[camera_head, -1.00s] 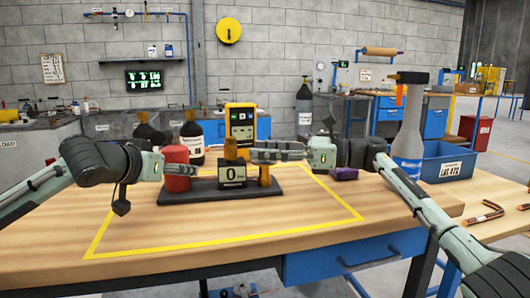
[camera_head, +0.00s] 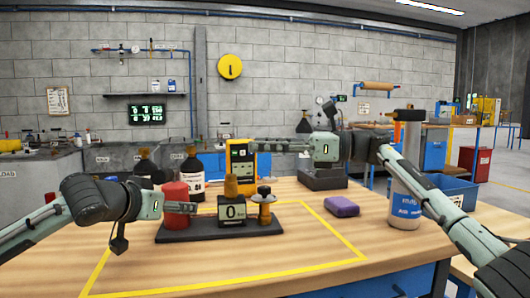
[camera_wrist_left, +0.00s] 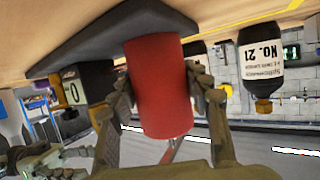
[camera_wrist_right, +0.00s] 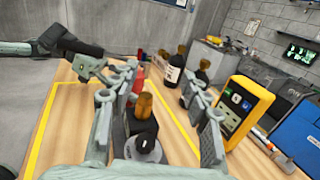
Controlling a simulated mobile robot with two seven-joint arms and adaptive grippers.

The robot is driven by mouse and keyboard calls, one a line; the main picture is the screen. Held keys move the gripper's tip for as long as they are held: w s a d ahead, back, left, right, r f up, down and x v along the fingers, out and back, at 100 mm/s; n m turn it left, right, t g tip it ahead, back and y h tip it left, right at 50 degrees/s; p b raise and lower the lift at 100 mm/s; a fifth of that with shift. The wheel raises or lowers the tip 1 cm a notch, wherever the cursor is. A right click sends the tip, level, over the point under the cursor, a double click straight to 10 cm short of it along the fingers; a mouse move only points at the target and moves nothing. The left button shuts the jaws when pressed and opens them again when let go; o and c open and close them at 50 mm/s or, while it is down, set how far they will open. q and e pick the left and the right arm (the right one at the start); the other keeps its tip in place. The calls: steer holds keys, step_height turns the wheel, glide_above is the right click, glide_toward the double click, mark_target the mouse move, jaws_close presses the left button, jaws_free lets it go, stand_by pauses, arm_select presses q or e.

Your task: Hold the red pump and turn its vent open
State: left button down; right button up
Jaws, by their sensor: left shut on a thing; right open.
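The red pump (camera_head: 176,199) is a red cylinder at the left end of a black base (camera_head: 180,235) on the table. My left gripper (camera_head: 182,208) is shut around its sides; the left wrist view shows the red body (camera_wrist_left: 160,85) between both fingers. I cannot tell which is the vent.
A yellow meter (camera_head: 241,160) and a dark bottle (camera_head: 193,175) stand behind the base. A purple block (camera_head: 342,206), a grey bottle (camera_head: 405,200) and a blue bin (camera_head: 460,190) are to the right. The table front inside the yellow outline is clear.

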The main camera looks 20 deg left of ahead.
mark_target(269, 190)
steer(key=s+d+f+m+t, duration=0.1)
steer(key=d+f+t, duration=0.1)
steer(key=f, duration=0.1)
steer(key=s+d+f+m+t+h, duration=0.1)
steer(key=d+f+t, duration=0.1)
steer(key=f+t, duration=0.1)
steer(key=s+d+f+m+t, duration=0.1)
steer(key=d+f+t, duration=0.1)
steer(key=d+f, duration=0.1)
steer(key=shift+d+f+t+h, duration=0.1)
steer(key=shift+t+h, duration=0.3)
steer(key=s+d+m+t, duration=0.1)
steer(key=m, duration=0.1)
steer(key=s+d+f+m+t, duration=0.1)
steer(key=m+t, duration=0.1)
steer(key=shift+s+t+h, duration=0.3)
steer(key=shift+s+h, duration=0.05)
steer(key=shift+h, duration=0.05)
steer(key=shift+s+d+r+m+t, duration=0.2)
steer(key=shift+s+d+m+t, duration=0.1)
steer(key=shift+m+t, duration=0.15)
steer(key=x, duration=1.1)
steer(key=shift+w+a, duration=0.2)
steer(key=shift+a, duration=0.15)
jaws_close()
